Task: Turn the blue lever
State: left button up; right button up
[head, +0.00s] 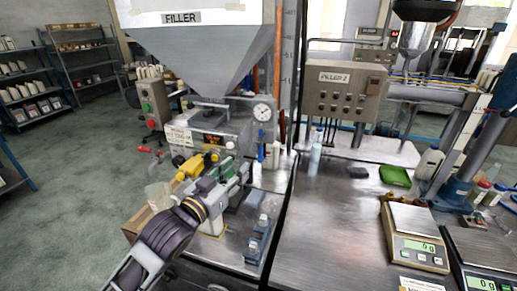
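The filler machine (225,122) stands left of centre under a large hopper. A small blue handle (261,152), which looks like the blue lever, points down below the round gauge on its right side. My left gripper (238,168) reaches in from the lower left, in front of the machine's valves and a little left of the blue handle. A gap seems to lie between them, but depth is hard to judge. Its fingers blend with the grey metal behind, so their opening is unclear. My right gripper is out of view.
A yellow lever (190,166) and a red lever (150,151) lie left of my gripper. A clear bottle (315,155), a green tray (396,176) and scales (414,238) are on the right.

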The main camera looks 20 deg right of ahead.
pick_arm(q)
jog(key=p, duration=0.1)
send_near(259, 148)
jog(key=shift+x, duration=1.15)
jog(key=shift+p+x, duration=0.8)
jog(key=shift+x, duration=2.75)
jog(key=shift+r, duration=0.1)
grip_shut()
